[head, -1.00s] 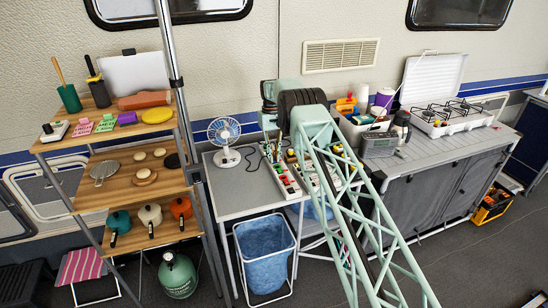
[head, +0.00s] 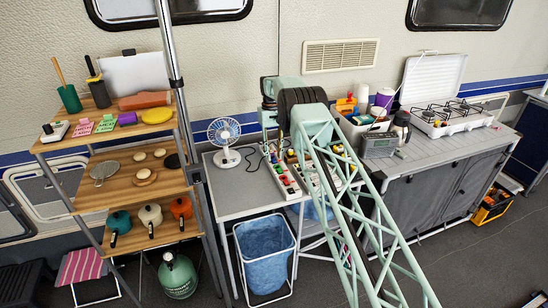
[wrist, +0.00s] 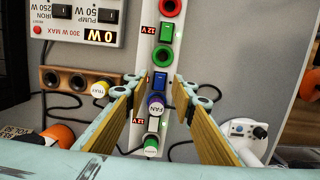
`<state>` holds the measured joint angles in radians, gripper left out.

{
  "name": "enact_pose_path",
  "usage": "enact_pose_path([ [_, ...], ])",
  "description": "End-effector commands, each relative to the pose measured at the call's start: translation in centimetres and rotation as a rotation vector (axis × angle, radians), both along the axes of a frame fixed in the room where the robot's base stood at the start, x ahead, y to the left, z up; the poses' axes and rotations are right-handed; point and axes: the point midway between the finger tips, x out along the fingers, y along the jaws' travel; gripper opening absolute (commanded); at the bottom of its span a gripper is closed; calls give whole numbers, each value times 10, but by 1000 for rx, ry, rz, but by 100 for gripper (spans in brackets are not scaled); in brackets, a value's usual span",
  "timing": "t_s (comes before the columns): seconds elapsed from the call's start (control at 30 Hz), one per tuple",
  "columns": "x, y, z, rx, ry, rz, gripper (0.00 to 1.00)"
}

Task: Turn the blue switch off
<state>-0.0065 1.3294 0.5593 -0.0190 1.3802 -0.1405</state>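In the wrist view, a white power strip (wrist: 167,60) runs down the middle. The blue switch (wrist: 160,82) sits on it, between a green socket (wrist: 162,54) and a plug marked FAN (wrist: 156,104). My gripper (wrist: 157,88) is open and empty. One finger is on each side of the strip, with the blue switch showing between the fingertips. I cannot tell how high the fingertips are above it. In the head view my arm covers the gripper and part of the table, and the blue switch cannot be made out.
A fan (head: 225,135) stands on the grey table (head: 222,180). Black cords lie around.

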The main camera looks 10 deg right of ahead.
Motion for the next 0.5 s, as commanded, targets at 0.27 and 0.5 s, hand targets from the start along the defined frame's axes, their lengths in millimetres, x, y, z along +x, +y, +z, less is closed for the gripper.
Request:
enact_pose_path([
  [0.27, 6, 1, 37, 0, -2, 0, 24],
  [0.5, 10, 2, 70, 0, -1, 0, 24],
])
